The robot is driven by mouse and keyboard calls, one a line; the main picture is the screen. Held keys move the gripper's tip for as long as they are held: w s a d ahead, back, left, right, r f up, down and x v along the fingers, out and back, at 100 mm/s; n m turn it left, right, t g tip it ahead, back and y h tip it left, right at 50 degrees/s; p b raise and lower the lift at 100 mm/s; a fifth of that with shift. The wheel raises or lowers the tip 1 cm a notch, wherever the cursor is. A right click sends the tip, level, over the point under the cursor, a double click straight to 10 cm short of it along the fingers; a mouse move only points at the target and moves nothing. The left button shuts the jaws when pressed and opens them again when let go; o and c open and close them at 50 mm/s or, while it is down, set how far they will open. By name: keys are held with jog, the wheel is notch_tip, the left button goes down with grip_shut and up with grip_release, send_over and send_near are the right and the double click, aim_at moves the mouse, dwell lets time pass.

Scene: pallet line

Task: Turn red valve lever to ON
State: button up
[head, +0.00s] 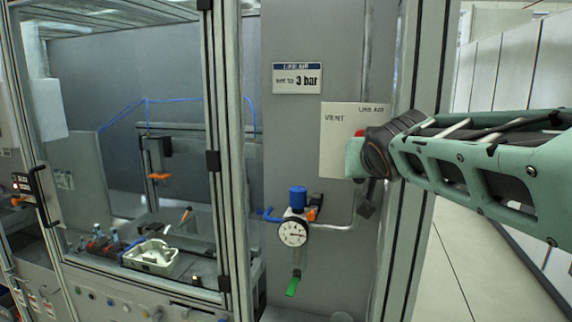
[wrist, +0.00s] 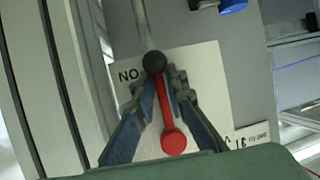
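The red valve lever (wrist: 164,101) shows in the wrist view, with a round red hub (wrist: 174,142) and a black knob (wrist: 153,62) at its far end. The lever runs up from the hub, and its knob is beside the upside-down ON mark (wrist: 129,74) on the pale plate. My gripper (wrist: 163,84) has its fingers close on both sides of the lever just below the knob and appears shut on it. In the head view my gripper (head: 368,183) covers most of the lever; a bit of red (head: 354,158) shows at the plate (head: 341,125).
A metal frame post (head: 413,190) stands close on the right. A glazed cell with a white bin (head: 151,257) is at left.

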jog(key=shift+o, duration=1.1)
jog(key=shift+f, duration=0.4)
jog(key=shift+r, duration=0.15)
jog(key=shift+s+r, duration=0.1)
jog(key=shift+r, duration=0.05)
jog(key=shift+s+r, duration=0.1)
jog(key=shift+s, duration=0.2)
jog(key=v, duration=1.1)
jog(key=s+a+f+n+g+y+p, duration=0.1)
jog(key=s+a+f+g+p, duration=0.2)
jog(key=s+f, duration=1.4)
notch_tip(320, 180, down, 2)
jog(key=g+p, duration=0.3)
jog(key=g, duration=0.1)
jog(key=shift+a+f+g+y, duration=0.2)
jog(key=shift+a+g+y, duration=0.1)
jog(key=shift+g, duration=0.1)
